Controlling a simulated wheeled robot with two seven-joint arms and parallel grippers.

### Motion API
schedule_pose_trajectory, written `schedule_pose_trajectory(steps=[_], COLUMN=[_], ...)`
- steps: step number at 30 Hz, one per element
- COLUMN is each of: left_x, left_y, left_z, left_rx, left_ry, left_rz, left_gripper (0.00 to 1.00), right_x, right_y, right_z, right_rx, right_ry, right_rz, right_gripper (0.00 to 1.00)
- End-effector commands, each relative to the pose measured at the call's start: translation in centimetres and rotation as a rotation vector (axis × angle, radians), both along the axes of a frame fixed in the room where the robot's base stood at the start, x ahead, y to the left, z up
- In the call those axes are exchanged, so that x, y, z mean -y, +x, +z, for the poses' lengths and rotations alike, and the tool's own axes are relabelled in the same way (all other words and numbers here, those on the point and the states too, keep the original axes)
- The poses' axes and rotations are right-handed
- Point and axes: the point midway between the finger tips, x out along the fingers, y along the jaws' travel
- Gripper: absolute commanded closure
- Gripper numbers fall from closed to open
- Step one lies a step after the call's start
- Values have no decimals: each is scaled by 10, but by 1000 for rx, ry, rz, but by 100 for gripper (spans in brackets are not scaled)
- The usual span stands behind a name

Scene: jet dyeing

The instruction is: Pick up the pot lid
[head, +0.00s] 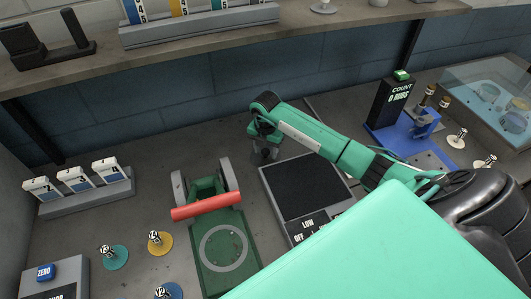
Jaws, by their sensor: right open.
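No single object is clearly a pot lid. Several small round discs with upright numbered knobs look most like lids: a teal disc (114,260), a yellow disc (160,247) and a blue disc (172,293), all at the lower left. Cream discs with knobs stand at the right, one of them a cream disc (457,141). My right gripper (264,154) is above the back of the bench, near the dark plate. It is open with nothing visible in it, and apart from the discs. My left gripper is out of view.
A green device with a red bar (206,205) stands between the discs and a dark heating plate (303,185). A blue stand with a counter (392,101) and a clear tank (490,90) are at the right. Numbered cards (75,181) stand at the left. A shelf (300,35) overhangs the back.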

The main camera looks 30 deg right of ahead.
Motion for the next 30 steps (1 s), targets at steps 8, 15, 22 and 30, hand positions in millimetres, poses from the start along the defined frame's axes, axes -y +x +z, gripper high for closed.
schedule_pose_trajectory(steps=[8, 15, 22, 30], left_x=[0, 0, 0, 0], left_y=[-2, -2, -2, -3], left_z=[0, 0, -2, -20], left_rx=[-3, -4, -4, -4], left_ry=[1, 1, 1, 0], left_rz=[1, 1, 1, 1], left_gripper=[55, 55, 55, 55], right_x=[0, 0, 0, 1], right_y=[0, 0, 1, 2], right_z=[-2, -1, 0, 39], right_rx=[1, 1, 2, 8], right_ry=[1, 0, 0, -1], right_rz=[0, 0, 0, 1], right_gripper=[57, 98, 99, 99])
